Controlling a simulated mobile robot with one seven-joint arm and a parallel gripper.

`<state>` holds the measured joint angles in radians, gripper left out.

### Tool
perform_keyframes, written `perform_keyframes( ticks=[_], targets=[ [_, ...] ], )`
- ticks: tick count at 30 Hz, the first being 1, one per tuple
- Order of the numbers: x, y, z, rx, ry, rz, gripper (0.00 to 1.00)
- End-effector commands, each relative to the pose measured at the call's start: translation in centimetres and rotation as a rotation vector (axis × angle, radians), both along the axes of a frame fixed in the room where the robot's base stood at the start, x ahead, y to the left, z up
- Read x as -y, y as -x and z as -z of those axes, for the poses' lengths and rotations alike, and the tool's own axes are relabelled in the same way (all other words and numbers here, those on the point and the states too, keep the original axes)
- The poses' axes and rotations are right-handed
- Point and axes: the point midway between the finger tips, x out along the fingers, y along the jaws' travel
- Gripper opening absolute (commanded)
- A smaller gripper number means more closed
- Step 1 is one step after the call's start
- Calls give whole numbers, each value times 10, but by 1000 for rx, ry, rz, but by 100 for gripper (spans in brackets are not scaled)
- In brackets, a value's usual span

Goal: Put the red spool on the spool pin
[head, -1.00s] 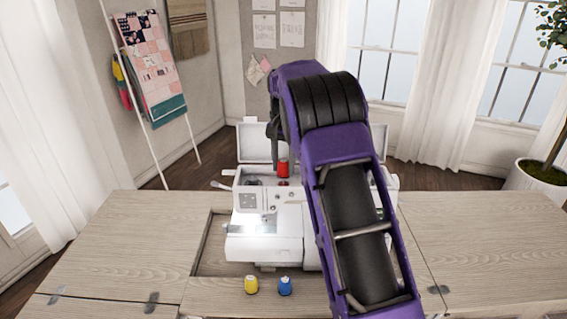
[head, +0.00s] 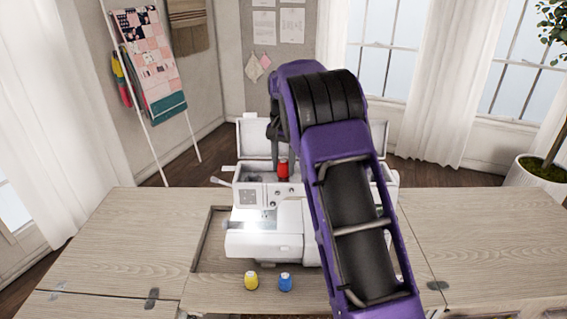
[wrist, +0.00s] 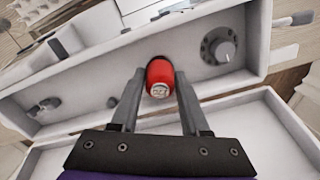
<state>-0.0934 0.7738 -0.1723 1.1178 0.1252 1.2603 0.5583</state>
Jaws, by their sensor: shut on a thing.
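The red spool (head: 283,168) is at the top of the white sewing machine (head: 262,243) in the head view. In the wrist view the red spool (wrist: 160,78) stands between the two grey fingers of my gripper (wrist: 155,88), which is shut on it. I see its pale labelled top end. The spool is over the machine's open top compartment (wrist: 75,85). The spool pin cannot be made out; the spool and my gripper cover that spot, and I cannot tell whether the spool is around the pin.
A yellow spool (head: 251,281) and a blue spool (head: 285,283) stand on the wooden table (head: 120,235) in front of the machine. The machine's raised lid (head: 255,136) is behind the compartment. A round dial (wrist: 219,46) is beside the spool.

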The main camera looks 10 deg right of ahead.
Motion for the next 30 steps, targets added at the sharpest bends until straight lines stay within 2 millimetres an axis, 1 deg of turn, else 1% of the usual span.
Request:
perform_keyframes(
  ticks=[3, 11, 12, 14, 15, 17, 26, 28, 30],
  targets=[
    [0, 0, 3, 0, 0, 0, 0],
    [0, 0, 3, 0, 0, 0, 0],
    [0, 0, 3, 1, 1, 0, 53],
    [0, 0, 3, 1, 1, 0, 63],
    [0, 0, 3, 1, 1, 0, 71],
    [0, 0, 3, 1, 1, 0, 80],
    [0, 0, 2, 1, 1, 0, 80],
    [0, 0, -2, 1, 0, 0, 80],
    [0, -1, -10, 4, 0, 0, 80]
  ],
)
